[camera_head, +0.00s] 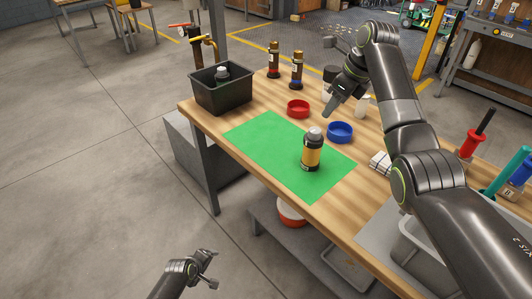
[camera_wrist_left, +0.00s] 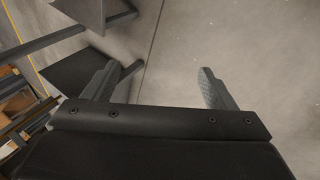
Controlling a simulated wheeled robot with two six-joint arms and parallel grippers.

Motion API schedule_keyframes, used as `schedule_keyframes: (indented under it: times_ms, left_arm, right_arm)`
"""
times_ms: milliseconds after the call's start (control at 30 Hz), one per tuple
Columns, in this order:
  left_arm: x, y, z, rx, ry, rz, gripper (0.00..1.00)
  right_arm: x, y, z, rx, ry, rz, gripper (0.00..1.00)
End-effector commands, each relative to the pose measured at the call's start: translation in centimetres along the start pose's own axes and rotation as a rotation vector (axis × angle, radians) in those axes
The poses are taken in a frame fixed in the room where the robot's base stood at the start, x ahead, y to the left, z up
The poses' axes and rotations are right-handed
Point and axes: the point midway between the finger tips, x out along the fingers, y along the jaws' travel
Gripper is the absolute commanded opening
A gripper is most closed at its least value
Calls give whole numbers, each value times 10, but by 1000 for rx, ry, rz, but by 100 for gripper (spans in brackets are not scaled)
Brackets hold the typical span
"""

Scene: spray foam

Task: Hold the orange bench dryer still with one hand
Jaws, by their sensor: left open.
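A short dark canister with an orange band and a grey cap (camera_head: 312,153) stands upright on a green mat (camera_head: 260,140) on the wooden bench. I cannot tell whether it is the orange bench dryer, and nothing else in view is clearly a dryer. My left gripper (camera_head: 211,267) is low at the front, over the floor and off the bench, well apart from the canister. In the left wrist view it (camera_wrist_left: 158,82) is open, with nothing between its fingers. My right gripper (camera_head: 331,108) hangs over the bench behind the canister, near the blue ring; its finger gap is unclear.
A red ring (camera_head: 298,109) and a blue ring (camera_head: 340,132) lie behind the mat. A black bin (camera_head: 221,96) holding a dark bottle stands at the bench's left end. Two brown bottles (camera_head: 274,60) (camera_head: 297,70) stand at the back. A grey tray (camera_head: 414,243) is at the right.

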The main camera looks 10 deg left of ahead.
Motion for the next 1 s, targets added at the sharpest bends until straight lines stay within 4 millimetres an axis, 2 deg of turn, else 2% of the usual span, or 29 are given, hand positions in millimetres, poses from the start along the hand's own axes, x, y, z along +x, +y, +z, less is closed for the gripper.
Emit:
schedule_keyframes:
  times_ms: [33,267,400,600,700,800,1000]
  left_arm:
    - [-5,33,-8,-68,-7,45,79]
    - [-44,164,-24,-410,-112,208,79]
    - [-81,240,-27,-602,-222,288,79]
    - [-148,332,-12,-860,-447,335,79]
    - [-183,365,3,-971,-574,313,79]
    - [-214,389,20,-1058,-691,268,79]
    - [-256,412,44,-1161,-843,169,79]
  right_arm:
    - [0,0,0,0,0,0,36]
    - [0,0,0,0,0,0,36]
    - [0,0,0,0,0,0,36]
    - [0,0,0,0,0,0,36]
    - [0,0,0,0,0,0,36]
    - [0,0,0,0,0,0,36]
    - [0,0,0,0,0,0,36]
